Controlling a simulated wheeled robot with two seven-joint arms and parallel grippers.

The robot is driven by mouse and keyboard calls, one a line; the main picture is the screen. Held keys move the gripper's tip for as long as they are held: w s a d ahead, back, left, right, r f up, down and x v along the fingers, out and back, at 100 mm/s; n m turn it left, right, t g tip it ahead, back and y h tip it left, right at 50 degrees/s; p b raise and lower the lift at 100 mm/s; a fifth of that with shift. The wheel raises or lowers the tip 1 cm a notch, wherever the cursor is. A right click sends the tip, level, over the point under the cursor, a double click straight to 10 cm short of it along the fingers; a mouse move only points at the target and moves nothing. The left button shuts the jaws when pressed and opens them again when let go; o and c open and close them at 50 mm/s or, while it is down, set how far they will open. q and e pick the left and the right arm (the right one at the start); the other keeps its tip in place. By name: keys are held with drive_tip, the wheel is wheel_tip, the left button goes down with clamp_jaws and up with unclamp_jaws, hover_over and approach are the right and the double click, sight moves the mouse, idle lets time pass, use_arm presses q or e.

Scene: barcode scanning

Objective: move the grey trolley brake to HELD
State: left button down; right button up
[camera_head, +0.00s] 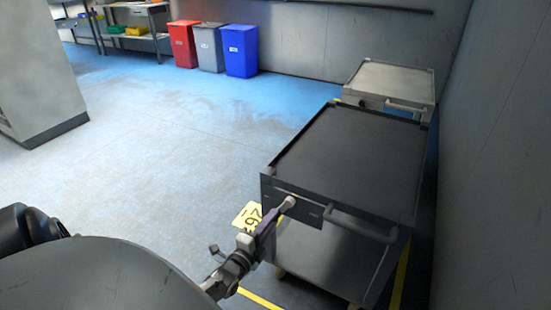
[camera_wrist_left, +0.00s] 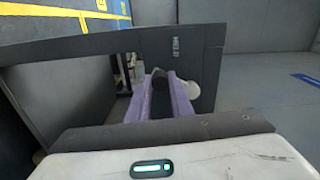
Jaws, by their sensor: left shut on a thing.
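The dark grey trolley (camera_head: 350,155) stands at the right in the head view, with a flat empty top and a bar handle (camera_head: 362,224) on its near side. A plate on that side carries the brake, with a pale round knob (camera_head: 289,202). My left gripper (camera_head: 268,222) is at the plate's left end. In the left wrist view its purple fingers (camera_wrist_left: 164,97) are shut on a dark, rounded part of the brake lever (camera_wrist_left: 160,80). A pale disc (camera_wrist_left: 193,91) shows just right of the fingers. The brake's setting cannot be read. My right gripper is out of view.
A lighter trolley (camera_head: 392,82) stands behind the grey one. A wall (camera_head: 495,170) runs close along the right. A yellow number sign (camera_head: 246,217) lies by the grey trolley's left side. Red (camera_head: 182,43), grey (camera_head: 209,47) and blue (camera_head: 240,51) bins stand far back.

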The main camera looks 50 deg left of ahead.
use_arm(q)
drive_tip(key=shift+s+a+r+m, duration=0.2)
drive_tip(key=shift+a+m, duration=0.25)
drive_tip(key=shift+m, duration=0.35)
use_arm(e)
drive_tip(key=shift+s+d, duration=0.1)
use_arm(q)
drive_tip(key=shift+r, duration=0.1)
drive_tip(key=c, duration=1.6)
unclamp_jaws()
drive_tip(key=shift+o, duration=0.2)
drive_tip(key=p+v, duration=0.2)
drive_tip(key=v, duration=0.8)
drive_tip(key=shift+p, duration=0.35)
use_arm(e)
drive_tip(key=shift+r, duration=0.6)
use_arm(q)
drive_tip(key=shift+s, duration=0.1)
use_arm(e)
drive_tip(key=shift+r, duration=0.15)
